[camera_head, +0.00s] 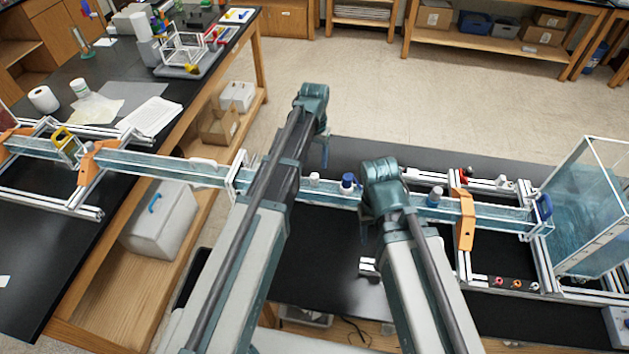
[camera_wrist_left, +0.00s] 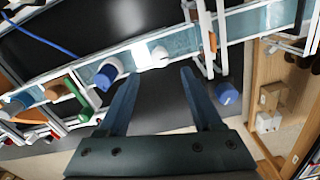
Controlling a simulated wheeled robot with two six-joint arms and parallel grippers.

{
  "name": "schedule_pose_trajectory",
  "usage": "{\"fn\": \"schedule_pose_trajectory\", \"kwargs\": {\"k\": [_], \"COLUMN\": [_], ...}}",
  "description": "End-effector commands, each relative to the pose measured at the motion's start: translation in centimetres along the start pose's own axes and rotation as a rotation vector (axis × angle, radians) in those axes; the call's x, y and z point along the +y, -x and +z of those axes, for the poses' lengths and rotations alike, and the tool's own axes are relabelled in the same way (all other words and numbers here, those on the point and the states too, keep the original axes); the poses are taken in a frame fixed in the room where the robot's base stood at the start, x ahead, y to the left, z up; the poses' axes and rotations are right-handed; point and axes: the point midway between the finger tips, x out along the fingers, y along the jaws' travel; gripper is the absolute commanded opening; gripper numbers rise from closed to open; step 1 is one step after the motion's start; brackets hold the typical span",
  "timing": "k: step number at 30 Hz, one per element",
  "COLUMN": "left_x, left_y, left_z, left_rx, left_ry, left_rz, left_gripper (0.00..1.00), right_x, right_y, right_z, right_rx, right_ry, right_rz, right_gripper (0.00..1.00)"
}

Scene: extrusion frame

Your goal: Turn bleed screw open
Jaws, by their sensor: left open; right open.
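A clear water channel (camera_head: 327,194) runs across the frame. On its top stand a small white cap (camera_head: 314,179), a blue-topped fitting (camera_head: 348,184) and another fitting (camera_head: 434,197) further right. I cannot tell for sure which is the bleed screw. My left gripper (camera_head: 325,150) is above the channel near the white cap. In the left wrist view my left gripper (camera_wrist_left: 160,72) is open and empty, with the white cap (camera_wrist_left: 159,55) just beyond its fingertips and the blue-topped fitting (camera_wrist_left: 107,76) to the left. My right gripper (camera_head: 364,228) is open near the channel; its fingertips are partly hidden.
An orange bracket (camera_head: 464,218) holds the channel on the right, before a clear water tank (camera_head: 585,215). A white joint (camera_head: 240,172) is left of my left arm. Small coloured fittings (camera_head: 515,284) sit on the right rail. A gap separates the two black benches.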

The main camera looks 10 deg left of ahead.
Motion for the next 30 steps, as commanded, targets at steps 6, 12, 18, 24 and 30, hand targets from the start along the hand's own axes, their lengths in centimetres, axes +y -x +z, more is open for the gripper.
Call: {"fn": "schedule_pose_trajectory", "kwargs": {"k": [6, 12, 18, 24, 30], "left_x": [0.0, 0.0, 0.0, 0.0, 0.0], "left_y": [-3.9, -6.5, -7.7, -7.6, -7.6], "left_z": [0.0, 0.0, 0.0, 0.0, 0.0], "left_rx": [0.000, 0.000, 0.000, 0.000, 0.000], "left_ry": [0.000, 0.000, 0.000, 0.000, 0.000], "left_rz": [0.000, 0.000, 0.000, 0.000, 0.000], "left_gripper": [0.67, 0.67, 0.67, 0.67, 0.47], "right_x": [-0.4, -0.6, -0.7, -0.7, -0.7], "right_y": [-3.9, -6.5, -7.6, -7.5, -7.5], "right_z": [-0.3, -0.5, -0.5, -0.5, -0.5], "right_rx": [0.002, 0.003, 0.003, 0.003, 0.003], "right_ry": [-0.003, -0.005, -0.003, -0.003, -0.003], "right_rz": [0.000, 0.000, 0.000, 0.001, 0.000], "right_gripper": [0.50, 0.50, 0.50, 0.50, 0.50]}}
